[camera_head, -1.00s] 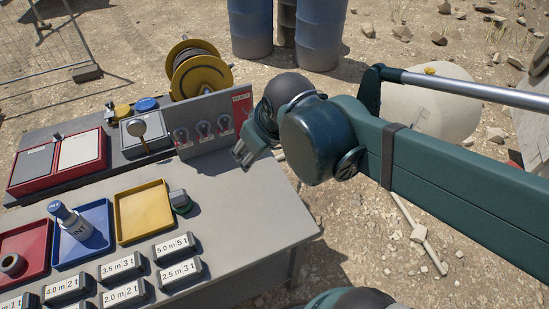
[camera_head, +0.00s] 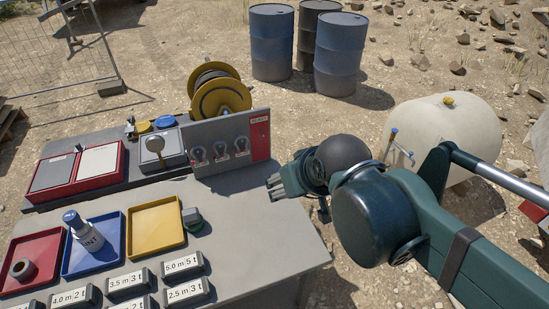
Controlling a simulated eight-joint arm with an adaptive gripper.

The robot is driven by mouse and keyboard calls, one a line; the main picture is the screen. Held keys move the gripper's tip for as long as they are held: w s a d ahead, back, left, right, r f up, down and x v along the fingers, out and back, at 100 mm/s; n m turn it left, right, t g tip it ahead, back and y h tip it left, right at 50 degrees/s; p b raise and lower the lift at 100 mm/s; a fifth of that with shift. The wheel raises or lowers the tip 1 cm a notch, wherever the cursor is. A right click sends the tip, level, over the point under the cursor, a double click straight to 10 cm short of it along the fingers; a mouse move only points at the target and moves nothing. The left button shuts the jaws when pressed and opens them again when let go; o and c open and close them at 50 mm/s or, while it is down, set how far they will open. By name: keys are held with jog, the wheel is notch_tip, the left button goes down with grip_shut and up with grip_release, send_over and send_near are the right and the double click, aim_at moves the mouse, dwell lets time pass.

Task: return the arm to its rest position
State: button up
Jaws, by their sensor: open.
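My gripper (camera_head: 276,185) is over the right side of the grey table (camera_head: 245,225), near the table's right edge, with its fingers pointing left. Nothing shows between its fingers. My dark green arm reaches in from the lower right, beyond the table's edge. A small grey and green object (camera_head: 193,219) stands on the table to the left of my gripper. The panel with shackles (camera_head: 221,150) stands upright behind and to the left of my gripper.
Labelled blocks (camera_head: 184,292) line the front. A cable reel (camera_head: 221,97), barrels (camera_head: 338,60) and a pale tank (camera_head: 470,140) stand behind.

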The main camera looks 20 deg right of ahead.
jog(key=shift+f+b, duration=1.1)
jog(key=shift+f, duration=0.1)
dwell(0.4)
